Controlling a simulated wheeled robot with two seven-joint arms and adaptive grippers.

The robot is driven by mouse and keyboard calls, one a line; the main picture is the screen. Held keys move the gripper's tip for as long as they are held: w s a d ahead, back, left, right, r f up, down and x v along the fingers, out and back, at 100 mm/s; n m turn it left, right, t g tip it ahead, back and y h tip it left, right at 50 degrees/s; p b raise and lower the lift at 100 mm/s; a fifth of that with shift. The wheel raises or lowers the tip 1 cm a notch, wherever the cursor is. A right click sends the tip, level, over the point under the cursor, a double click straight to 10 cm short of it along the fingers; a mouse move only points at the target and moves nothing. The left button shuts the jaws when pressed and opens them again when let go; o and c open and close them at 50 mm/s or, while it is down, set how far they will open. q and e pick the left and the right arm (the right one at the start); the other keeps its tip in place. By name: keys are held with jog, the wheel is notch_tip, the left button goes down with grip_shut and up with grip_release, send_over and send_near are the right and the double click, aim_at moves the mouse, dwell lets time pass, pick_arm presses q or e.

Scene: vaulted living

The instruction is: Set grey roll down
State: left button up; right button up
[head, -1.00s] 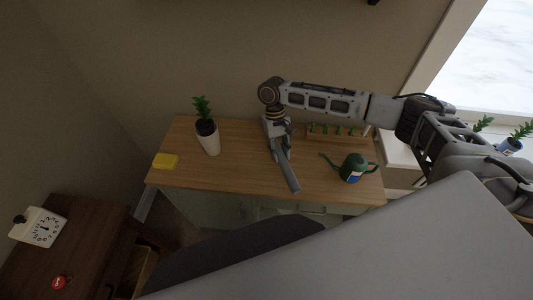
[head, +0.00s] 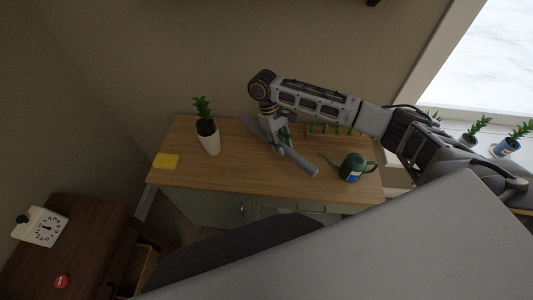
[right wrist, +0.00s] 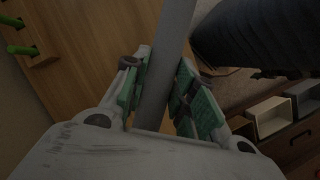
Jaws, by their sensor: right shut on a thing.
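The grey roll (head: 300,162) is a long thin grey bar at the middle of the wooden cabinet top, lying diagonally in the head view. My right gripper (head: 280,141) is shut on it, around its middle part. In the right wrist view the grey roll (right wrist: 169,52) runs between the green-padded fingers of the right gripper (right wrist: 164,92). The roll is low over the wooden top (head: 236,178); I cannot tell whether it touches it. My left gripper is not in view.
A potted plant (head: 209,141) and a yellow block (head: 166,161) stand left on the top. A green watering can (head: 352,168) stands close right of the roll. A wooden rack with green pegs (head: 336,133) is behind. The front middle is clear.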

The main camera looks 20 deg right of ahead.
jog(key=shift+w+d+r+n+t+h, duration=0.15)
jog(key=shift+w+d+r+n+h, duration=0.15)
jog(key=shift+n, duration=0.3)
jog(key=shift+w+d+r+n+t+h, duration=0.1)
jog(key=shift+d+r+n+t, duration=0.1)
jog(key=shift+d+n, duration=0.3)
jog(key=n, duration=0.1)
jog(key=d+n+t, duration=0.1)
jog(key=n, duration=0.1)
jog(key=n+h, duration=0.1)
jog(key=shift+d+r+n, duration=0.3)
jog(key=shift+d+r, duration=0.05)
jog(key=shift+r, duration=0.05)
jog(key=shift+n+t, duration=0.25)
jog(key=shift+n, duration=0.15)
